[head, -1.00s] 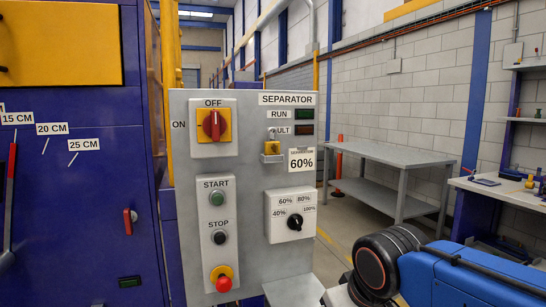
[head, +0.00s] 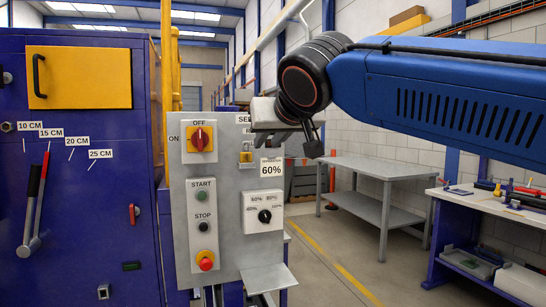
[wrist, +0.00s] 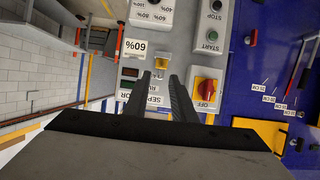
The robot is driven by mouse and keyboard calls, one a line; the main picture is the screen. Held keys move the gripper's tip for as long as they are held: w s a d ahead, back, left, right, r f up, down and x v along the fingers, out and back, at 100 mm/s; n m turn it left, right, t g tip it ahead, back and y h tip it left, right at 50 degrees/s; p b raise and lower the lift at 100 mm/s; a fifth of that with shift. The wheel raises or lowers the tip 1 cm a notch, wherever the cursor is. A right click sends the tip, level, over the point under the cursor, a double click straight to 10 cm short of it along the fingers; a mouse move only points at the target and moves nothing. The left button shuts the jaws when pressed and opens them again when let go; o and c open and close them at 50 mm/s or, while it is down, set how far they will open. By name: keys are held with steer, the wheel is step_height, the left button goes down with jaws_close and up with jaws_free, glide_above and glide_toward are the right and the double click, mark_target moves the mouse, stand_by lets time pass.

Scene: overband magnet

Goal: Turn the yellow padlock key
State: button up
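The yellow padlock (head: 246,154) hangs on the grey separator panel (head: 225,239), left of my gripper in the head view. In the wrist view the padlock (wrist: 161,63) appears just beyond and between the fingertips, with a gap to them. The key is too small to make out. My gripper (wrist: 160,78) is open and empty, its two dark fingers apart and pointing toward the panel. In the head view my gripper is partly hidden by my wrist and covers the panel's upper right, including most of the SEPARATOR label and lamps.
A red and yellow OFF switch (head: 201,139) sits left of the padlock, and a 60% label (head: 271,168) below it. A selector dial (head: 264,215) and START/STOP buttons (head: 203,215) are lower. A grey table (head: 385,169) and workbench (head: 480,204) stand right.

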mark_target(248, 155)
steer(key=x, duration=0.5)
steer(key=r+x, duration=0.1)
steer(key=x, duration=0.5)
steer(key=a+x, duration=0.1)
steer(key=x, duration=0.4)
steer(key=shift+w+r, duration=0.25)
steer(key=shift+w, duration=0.1)
jaws_close()
